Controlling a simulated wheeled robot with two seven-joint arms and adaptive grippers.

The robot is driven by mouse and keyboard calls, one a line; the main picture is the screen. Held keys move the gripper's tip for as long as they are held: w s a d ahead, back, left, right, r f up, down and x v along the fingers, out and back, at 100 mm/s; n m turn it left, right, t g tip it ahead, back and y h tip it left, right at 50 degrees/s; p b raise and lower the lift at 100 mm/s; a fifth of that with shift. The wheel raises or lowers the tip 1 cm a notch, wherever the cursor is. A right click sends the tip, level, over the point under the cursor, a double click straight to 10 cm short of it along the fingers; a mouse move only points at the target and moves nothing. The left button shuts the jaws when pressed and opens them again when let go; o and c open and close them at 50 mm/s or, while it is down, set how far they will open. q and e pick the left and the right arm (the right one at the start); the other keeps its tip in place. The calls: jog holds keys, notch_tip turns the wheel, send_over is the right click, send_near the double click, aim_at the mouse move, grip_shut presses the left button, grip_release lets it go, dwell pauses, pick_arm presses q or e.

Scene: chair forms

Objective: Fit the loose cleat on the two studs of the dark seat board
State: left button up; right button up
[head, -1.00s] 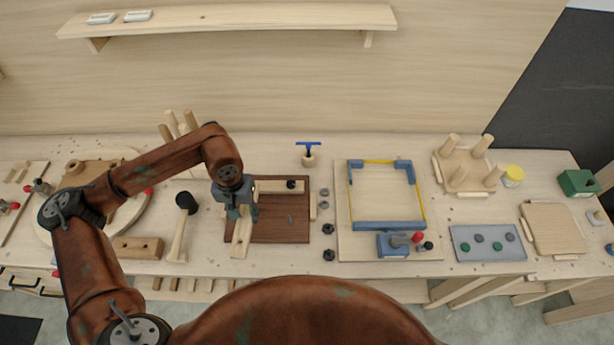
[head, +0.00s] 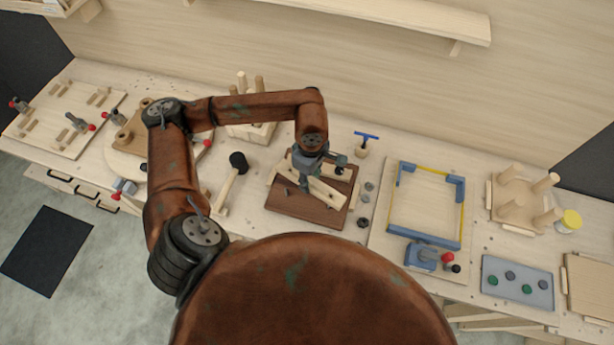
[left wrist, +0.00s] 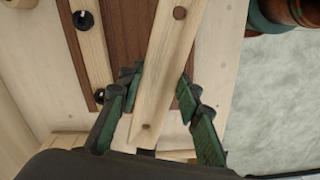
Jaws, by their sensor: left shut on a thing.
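The dark seat board (head: 305,212) lies on the bench in the head view. It also shows in the left wrist view (left wrist: 130,28). My left gripper (head: 305,186) is shut on the loose cleat (head: 328,194), a pale wooden strip, over the board. In the left wrist view the cleat (left wrist: 166,62) runs between the fingers (left wrist: 157,92), with a hole towards each end. It lies slightly askew to a second pale cleat (left wrist: 93,50) on the board, which has black knobs. I cannot tell the gap under the loose cleat, nor make out free studs. My right gripper is not in view.
A mallet (head: 232,180) lies left of the board. A blue-handled tool (head: 365,142) and several dark knobs are close on its right. Further right are a blue-cornered frame (head: 432,236) and a grey tray (head: 518,285). A shelf (head: 400,20) hangs above.

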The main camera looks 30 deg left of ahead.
pick_arm(q)
jog(key=n, duration=0.2)
jog(key=shift+s+a+r+n, duration=0.2)
jog(key=shift+s+n, duration=0.1)
jog(key=shift+n, duration=0.1)
jog(key=shift+f+n, duration=0.1)
jog(key=shift+n, duration=0.3)
notch_tip(320, 180, down, 5)
jog(key=shift+b, duration=0.75)
jog(key=p, duration=0.9)
jog(key=shift+f, duration=0.55)
